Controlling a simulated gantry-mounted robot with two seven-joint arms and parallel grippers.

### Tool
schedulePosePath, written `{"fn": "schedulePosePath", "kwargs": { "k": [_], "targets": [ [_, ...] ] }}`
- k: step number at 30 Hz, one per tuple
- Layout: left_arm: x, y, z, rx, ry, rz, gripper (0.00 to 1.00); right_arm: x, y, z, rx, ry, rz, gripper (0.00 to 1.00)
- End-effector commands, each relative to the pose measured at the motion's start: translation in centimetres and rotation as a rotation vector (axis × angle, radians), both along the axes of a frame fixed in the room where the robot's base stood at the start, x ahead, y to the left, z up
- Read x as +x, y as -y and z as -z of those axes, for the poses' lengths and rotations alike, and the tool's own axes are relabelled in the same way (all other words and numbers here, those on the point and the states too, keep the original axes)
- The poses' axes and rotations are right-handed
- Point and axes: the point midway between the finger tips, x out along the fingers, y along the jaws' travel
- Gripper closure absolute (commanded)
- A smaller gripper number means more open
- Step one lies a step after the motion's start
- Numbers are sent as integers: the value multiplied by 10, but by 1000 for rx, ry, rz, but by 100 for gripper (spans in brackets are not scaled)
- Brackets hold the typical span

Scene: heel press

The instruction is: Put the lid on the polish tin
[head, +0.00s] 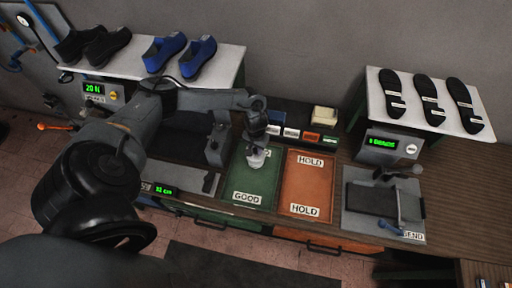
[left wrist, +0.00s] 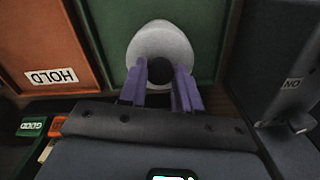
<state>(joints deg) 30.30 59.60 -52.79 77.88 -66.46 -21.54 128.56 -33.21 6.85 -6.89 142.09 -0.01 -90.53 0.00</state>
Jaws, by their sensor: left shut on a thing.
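My left gripper (head: 257,148) is over the upper part of the green GOOD tray (head: 240,187), pointing down. Its purple fingers (left wrist: 160,90) are shut on a pale grey, rounded object (left wrist: 160,40) with a dark round middle. The object shows small and whitish at the fingertips in the head view (head: 257,160). I cannot tell if it is the lid, or if it touches the tray. I cannot make out a polish tin or a separate lid in either view. My right gripper is not in view.
The orange HOLD tray (head: 305,190) lies just right of the green one and looks empty. Behind them stand small coloured label blocks (head: 292,133) and a cream box (head: 325,116). A bend device (head: 380,200) stands at right. Shoes (head: 170,50) and soles (head: 430,95) lie on shelves behind.

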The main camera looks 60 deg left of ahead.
Motion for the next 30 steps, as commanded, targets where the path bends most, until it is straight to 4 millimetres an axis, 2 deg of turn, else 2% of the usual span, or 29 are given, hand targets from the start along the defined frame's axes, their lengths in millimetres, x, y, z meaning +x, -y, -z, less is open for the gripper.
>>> {"fn": "schedulePosePath", "kwargs": {
  "k": [30],
  "targets": [
    [0, 1, 12, -1, 1, 1, 85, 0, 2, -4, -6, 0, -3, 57]
  ]
}}
